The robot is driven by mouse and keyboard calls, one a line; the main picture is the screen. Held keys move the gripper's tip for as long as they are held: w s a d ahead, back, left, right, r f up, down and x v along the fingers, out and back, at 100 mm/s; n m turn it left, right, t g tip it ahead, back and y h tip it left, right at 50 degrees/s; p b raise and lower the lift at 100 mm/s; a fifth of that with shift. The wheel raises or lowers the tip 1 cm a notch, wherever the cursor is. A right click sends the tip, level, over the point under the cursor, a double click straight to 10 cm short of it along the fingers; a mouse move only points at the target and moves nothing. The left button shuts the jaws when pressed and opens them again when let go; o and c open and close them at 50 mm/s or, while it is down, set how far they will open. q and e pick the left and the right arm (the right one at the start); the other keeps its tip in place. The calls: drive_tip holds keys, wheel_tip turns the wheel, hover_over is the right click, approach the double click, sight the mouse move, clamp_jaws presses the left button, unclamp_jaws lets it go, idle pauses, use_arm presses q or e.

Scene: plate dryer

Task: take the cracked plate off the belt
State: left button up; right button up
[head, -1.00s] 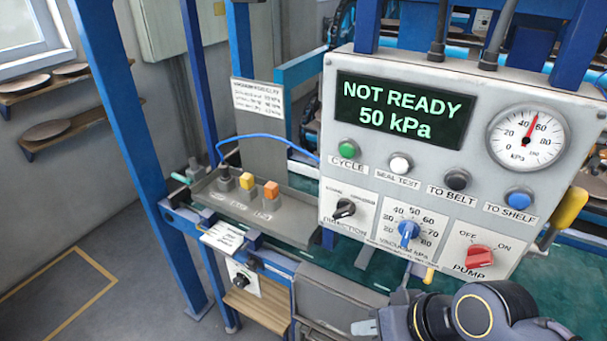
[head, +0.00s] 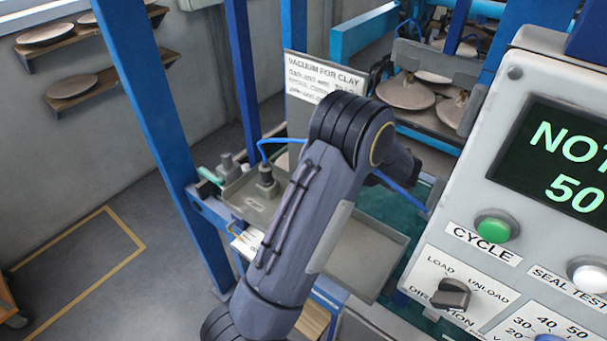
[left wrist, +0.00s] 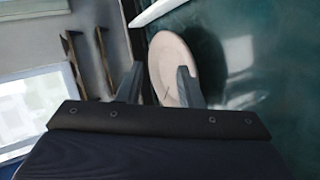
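In the left wrist view a round pale pinkish plate (left wrist: 168,52) with a small dark crack mark lies on a dark green surface (left wrist: 245,60). My left gripper (left wrist: 160,68) has its fingers apart. One finger overlaps the plate in the picture and the other is just left of its rim; I cannot tell whether they touch it. In the head view my left arm crosses the middle, and its gripper is hidden. A strip of the green belt (head: 376,205) shows behind the arm. My right gripper is in neither current view.
The control panel (head: 470,210) fills the right side. A grey tray (head: 362,262) with a suction fitting (head: 265,178) is behind my arm. Several plates (head: 404,92) stand at the back. Blue posts (head: 150,130) rise at left; wall shelves (head: 100,90) hold plates.

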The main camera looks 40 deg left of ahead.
use_arm(q)
drive_tip(key=s+f+n+g, duration=0.1)
drive_tip(key=s+d+f+n+g+y, duration=0.1)
drive_tip(key=s+f+g, duration=0.1)
drive_tip(key=s+d+f+n+g+y, duration=0.1)
drive_tip(key=f+g, duration=0.1)
drive_tip(key=shift+s+d+f+n, duration=0.2)
drive_tip(key=shift+d+n, duration=0.05)
drive_tip(key=shift+n, duration=0.05)
drive_tip(key=shift+s+f+g, duration=0.2)
drive_tip(key=shift+s+g, duration=0.1)
drive_tip(key=shift+g, duration=0.1)
drive_tip(key=x, duration=0.2)
drive_tip(key=p+x, duration=0.1)
drive_tip(key=x, duration=0.1)
drive_tip(key=p+x, duration=0.1)
drive_tip(key=x, duration=0.2)
drive_tip(key=shift+s+f, duration=0.25)
drive_tip(key=shift+f, duration=0.05)
drive_tip(key=shift+a+f, duration=0.15)
clamp_jaws()
